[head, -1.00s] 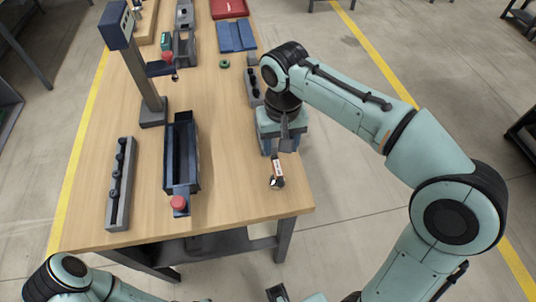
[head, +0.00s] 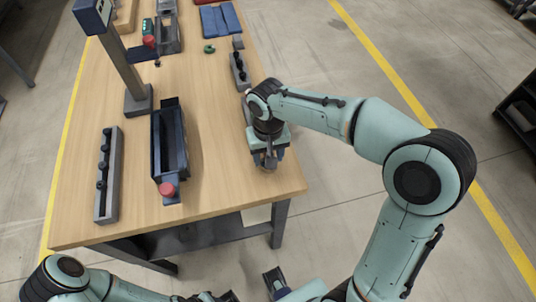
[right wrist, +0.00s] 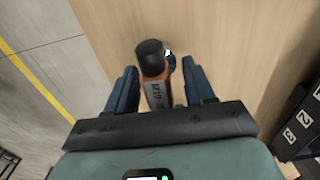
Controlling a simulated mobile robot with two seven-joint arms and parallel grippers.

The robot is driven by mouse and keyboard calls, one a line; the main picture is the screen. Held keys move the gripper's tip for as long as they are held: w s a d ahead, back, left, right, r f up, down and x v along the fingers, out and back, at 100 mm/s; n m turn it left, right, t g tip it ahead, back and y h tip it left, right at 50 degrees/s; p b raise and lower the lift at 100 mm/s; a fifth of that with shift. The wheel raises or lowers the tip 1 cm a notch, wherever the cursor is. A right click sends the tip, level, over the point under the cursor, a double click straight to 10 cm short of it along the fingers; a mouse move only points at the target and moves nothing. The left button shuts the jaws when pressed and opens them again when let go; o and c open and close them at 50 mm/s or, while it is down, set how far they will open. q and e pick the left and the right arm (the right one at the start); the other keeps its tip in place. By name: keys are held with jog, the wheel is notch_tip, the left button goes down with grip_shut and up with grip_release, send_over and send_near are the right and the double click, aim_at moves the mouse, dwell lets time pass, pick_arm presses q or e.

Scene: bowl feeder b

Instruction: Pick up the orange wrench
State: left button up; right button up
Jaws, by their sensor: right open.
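The orange wrench (right wrist: 157,92) lies on the wooden table in the right wrist view, with a dark rounded end and dark lettering on its orange body. My right gripper (right wrist: 160,68) is open, its two blue fingers on either side of the wrench with a gap on each side. In the head view my right gripper (head: 268,161) is low over the table's near right corner and hides the wrench. My left arm runs along the bottom left edge of the head view; its jaws cannot be made out clearly.
A blue bin (head: 157,150) with a red button (head: 167,189) and a grey rack (head: 107,180) stand on the left of the table (head: 215,130). A post (head: 125,65) rises behind them. A black rack (head: 239,70) and a green ring (head: 209,49) lie farther back. The table middle is clear.

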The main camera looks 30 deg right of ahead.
grip_shut()
jog(key=shift+r, duration=0.1)
